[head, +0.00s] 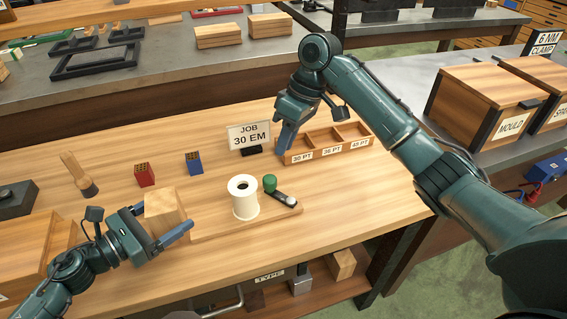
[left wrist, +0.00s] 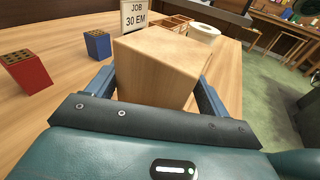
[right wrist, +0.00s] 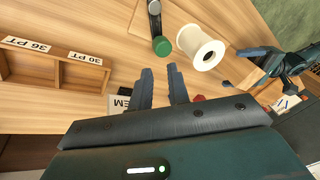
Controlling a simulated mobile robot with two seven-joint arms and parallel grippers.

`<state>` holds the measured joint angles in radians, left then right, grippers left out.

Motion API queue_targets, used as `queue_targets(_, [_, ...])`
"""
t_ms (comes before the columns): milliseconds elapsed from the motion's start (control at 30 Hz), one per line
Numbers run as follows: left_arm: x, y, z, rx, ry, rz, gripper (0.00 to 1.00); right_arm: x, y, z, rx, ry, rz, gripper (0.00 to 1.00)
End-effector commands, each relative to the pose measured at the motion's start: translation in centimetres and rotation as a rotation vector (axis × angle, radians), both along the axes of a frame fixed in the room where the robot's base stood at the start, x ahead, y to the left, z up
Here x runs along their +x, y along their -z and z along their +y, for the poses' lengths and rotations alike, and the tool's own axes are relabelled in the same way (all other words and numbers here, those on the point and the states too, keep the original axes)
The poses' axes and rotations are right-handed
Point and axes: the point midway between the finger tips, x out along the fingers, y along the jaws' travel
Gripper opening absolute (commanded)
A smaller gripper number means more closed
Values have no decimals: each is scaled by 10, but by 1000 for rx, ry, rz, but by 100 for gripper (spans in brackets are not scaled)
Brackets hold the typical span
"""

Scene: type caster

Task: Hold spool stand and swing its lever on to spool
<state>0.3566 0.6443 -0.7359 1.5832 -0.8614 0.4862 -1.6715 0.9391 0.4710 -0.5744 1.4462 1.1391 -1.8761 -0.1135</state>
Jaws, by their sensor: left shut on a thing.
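The spool stand has a flat wooden base (head: 222,226) with a wooden block (head: 165,205) at its left end, also large in the left wrist view (left wrist: 160,65). A white spool (head: 244,196) stands upright on the base. The lever (head: 286,199) lies right of the spool, its green knob (head: 270,183) beside the spool with a small gap. The knob (right wrist: 161,46) and spool (right wrist: 205,55) show in the right wrist view. My left gripper (head: 160,222) is shut on the block, one finger each side. My right gripper (right wrist: 160,68) is open and empty, above the table behind the knob.
A JOB 30 EM sign (head: 248,135) and a wooden tray with labelled compartments (head: 325,148) stand behind the stand. Red (head: 145,175) and blue (head: 194,162) holed blocks and a wooden-handled brush (head: 78,172) stand to the left. The table right of the stand is clear.

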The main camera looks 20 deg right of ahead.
Motion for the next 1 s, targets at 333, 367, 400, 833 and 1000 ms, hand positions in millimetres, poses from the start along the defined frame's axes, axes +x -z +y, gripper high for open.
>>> queue_targets(333, [1,1,1,5,-3,-2,56,-1,9,-85,288,237,-60,0])
queue_targets(367, [1,1,1,5,-3,-2,56,-1,9,-88,298,247,-65,0])
queue_targets(400, [1,1,1,5,-3,-2,56,-2,10,-92,307,257,-69,0])
queue_targets(833, [1,1,1,4,-3,-3,56,10,59,-60,319,267,-72,0])
queue_targets(1000, [1,1,1,4,-3,-3,56,17,87,-40,319,267,-72,0])
